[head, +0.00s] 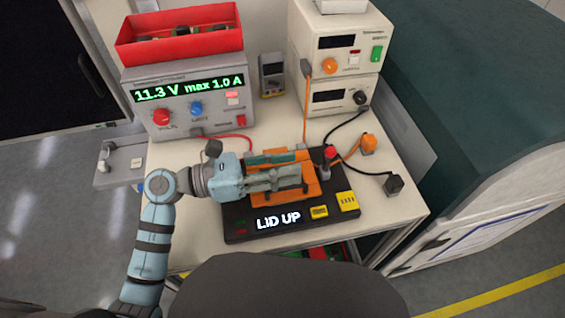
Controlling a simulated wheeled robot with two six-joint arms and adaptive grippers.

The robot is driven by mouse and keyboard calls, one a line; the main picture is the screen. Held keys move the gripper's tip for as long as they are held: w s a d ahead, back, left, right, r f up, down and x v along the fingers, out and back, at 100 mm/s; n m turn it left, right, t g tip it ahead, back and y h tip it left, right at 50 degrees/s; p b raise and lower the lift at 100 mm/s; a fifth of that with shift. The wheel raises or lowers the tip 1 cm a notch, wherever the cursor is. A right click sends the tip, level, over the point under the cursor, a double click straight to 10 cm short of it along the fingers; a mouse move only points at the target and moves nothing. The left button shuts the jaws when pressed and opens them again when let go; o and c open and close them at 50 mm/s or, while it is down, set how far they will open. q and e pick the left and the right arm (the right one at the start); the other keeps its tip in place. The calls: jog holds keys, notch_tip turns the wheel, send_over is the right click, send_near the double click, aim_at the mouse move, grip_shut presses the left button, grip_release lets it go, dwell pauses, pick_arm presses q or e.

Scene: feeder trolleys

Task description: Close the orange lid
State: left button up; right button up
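The orange lid (280,154) stands along the back of a black test fixture (238,213), with a teal-green strip on it. The orange bed (312,190) of the fixture lies in front of it. The fixture's display reads "LID UP". My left gripper (303,178) reaches in from the left over the orange bed, in front of the lid. Its two fingers lie close together and look shut, with nothing visible between them. The fingers hide part of the bed; contact with the lid cannot be told. My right gripper is not in view.
A red-knobbed lever (328,158) and cables stand at the fixture's right. A grey power supply (190,98) with a red bin (180,36) stands behind left. White instruments (340,60) and a handheld meter (271,75) stand behind. The white tabletop (395,218) is clear at front right.

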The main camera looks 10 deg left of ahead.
pick_arm(q)
jog(key=shift+a+f, duration=0.1)
jog(key=shift+a, duration=0.1)
jog(key=v, duration=1.1)
jog(key=shift+s+a, duration=0.2)
